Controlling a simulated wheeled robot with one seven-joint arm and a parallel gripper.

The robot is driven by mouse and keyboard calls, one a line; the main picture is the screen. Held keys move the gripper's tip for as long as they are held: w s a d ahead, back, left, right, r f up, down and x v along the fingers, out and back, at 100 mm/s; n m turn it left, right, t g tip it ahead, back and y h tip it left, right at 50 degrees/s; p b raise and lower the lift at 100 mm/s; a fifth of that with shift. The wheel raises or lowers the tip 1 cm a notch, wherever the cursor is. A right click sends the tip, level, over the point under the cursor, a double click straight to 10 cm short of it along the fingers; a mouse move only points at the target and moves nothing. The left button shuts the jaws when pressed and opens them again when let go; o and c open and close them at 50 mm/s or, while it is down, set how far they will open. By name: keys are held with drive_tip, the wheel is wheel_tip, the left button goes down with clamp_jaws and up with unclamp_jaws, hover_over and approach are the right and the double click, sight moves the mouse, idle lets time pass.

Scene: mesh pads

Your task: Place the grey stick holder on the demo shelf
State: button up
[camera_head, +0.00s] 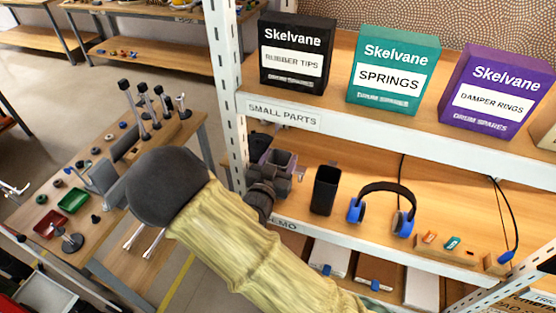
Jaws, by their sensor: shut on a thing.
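The demo shelf (345,225) is the lit wooden middle shelf, with a partly covered label ending in "EMO" on its front edge. My gripper (277,176) is at the left end of this shelf, just right of the white upright. It is shut on a small grey, open-topped holder (283,158). Gripper parts cover the holder's lower part, so I cannot tell whether it touches the shelf board. My sleeved arm hides part of the shelf's front left edge.
Boxes stand on the shelf above. The perforated white upright (228,110) is close on the left. Bare board shows behind the cup.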

drive_tip(key=shift+f, duration=0.45)
drive_tip(key=shift+f, duration=0.25)
drive_tip(key=o, duration=1.5)
drive_tip(key=shift+c, duration=0.2)
drive_tip(key=shift+r, duration=0.15)
